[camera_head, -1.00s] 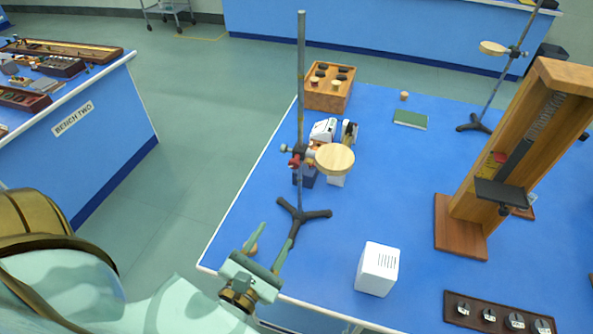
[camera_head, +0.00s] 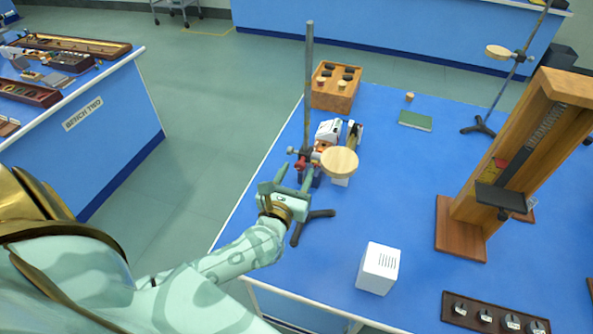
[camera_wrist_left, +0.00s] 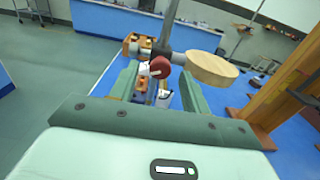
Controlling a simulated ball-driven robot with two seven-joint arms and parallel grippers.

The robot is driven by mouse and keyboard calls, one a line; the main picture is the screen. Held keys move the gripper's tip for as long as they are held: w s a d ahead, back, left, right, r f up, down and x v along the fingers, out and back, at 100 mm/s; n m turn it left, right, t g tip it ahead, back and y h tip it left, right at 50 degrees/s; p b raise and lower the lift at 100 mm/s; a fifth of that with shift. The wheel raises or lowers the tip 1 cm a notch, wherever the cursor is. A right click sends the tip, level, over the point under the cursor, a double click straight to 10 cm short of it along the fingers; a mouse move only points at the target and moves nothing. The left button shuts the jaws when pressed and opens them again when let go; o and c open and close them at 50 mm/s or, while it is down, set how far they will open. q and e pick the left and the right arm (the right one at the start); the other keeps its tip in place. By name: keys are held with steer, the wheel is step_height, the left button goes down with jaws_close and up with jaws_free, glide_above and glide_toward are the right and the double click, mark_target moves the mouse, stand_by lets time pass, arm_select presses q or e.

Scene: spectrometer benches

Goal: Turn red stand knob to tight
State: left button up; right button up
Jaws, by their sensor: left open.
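The red stand knob (camera_head: 300,163) sits on the clamp of the near stand, whose upright grey rod (camera_head: 309,85) rises from a dark tripod foot (camera_head: 318,213). A round wooden disc (camera_head: 339,160) sticks out to the right of the clamp. In the left wrist view the red knob (camera_wrist_left: 160,67) shows between and beyond the fingertips. My left gripper (camera_head: 294,178) is open and empty, just on the near side of the knob, with its fingers pointing at it. I cannot tell whether a finger touches it. My right gripper is not in view.
A white box (camera_head: 378,268) stands on the blue bench, right of my left arm. A wooden block with plugs (camera_head: 335,86) and small instruments (camera_head: 328,130) stand behind the stand. A tall wooden frame (camera_head: 508,165) is at the right. A second stand (camera_head: 478,125) is farther back.

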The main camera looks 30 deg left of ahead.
arm_select(q)
steer(key=shift+w+a, duration=0.1)
steer(key=shift+w, duration=0.25)
steer(key=c, duration=1)
